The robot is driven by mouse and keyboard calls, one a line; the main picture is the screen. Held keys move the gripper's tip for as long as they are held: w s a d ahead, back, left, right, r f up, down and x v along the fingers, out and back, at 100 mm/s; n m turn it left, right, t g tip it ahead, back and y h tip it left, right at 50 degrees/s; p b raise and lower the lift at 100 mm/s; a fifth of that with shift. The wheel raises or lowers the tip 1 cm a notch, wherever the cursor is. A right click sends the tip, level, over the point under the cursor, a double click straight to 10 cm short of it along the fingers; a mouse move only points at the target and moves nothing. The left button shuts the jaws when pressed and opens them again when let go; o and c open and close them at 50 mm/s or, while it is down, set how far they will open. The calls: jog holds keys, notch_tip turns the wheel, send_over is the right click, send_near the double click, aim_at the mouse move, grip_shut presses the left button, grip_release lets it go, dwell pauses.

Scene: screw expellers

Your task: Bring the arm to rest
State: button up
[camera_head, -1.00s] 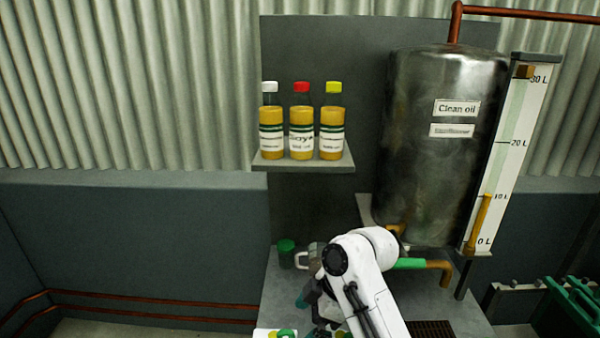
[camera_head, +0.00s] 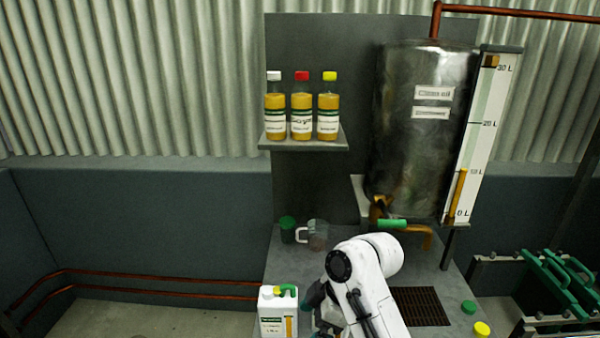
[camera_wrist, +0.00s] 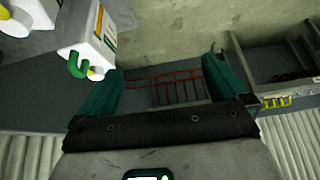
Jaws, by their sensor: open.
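My white arm reaches over the bench from the bottom of the head view. My gripper (camera_wrist: 165,90) shows in the wrist view with its two teal fingers spread apart and nothing between them. In the head view it is mostly hidden behind the arm, with a teal part (camera_head: 317,292) showing just right of a white jug (camera_head: 273,318). The jug has a green handle and a yellow cap.
A clear pitcher (camera_head: 317,236) and a green-lidded jar (camera_head: 287,230) stand at the back of the bench (camera_head: 440,270). The clean oil tank (camera_head: 420,140) with its green-handled tap (camera_head: 392,223) hangs behind the arm. Three bottles (camera_head: 301,110) stand on a shelf. Loose caps (camera_head: 481,329) lie at right.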

jog(key=s+d+f+m+t, duration=0.1)
jog(key=s+d+f+m, duration=0.45)
jog(key=s+f, duration=0.25)
jog(key=s+d+f+m+h, duration=0.3)
jog(key=s+d+m, duration=0.3)
jog(key=s+d, duration=0.3)
jog(key=s+d+f+m+h, duration=0.3)
jog(key=s+d+m, duration=0.3)
jog(key=s+d, duration=0.4)
jog(key=s, duration=0.6)
jog(key=shift+s, duration=0.2)
jog(key=shift+d+f, duration=0.1)
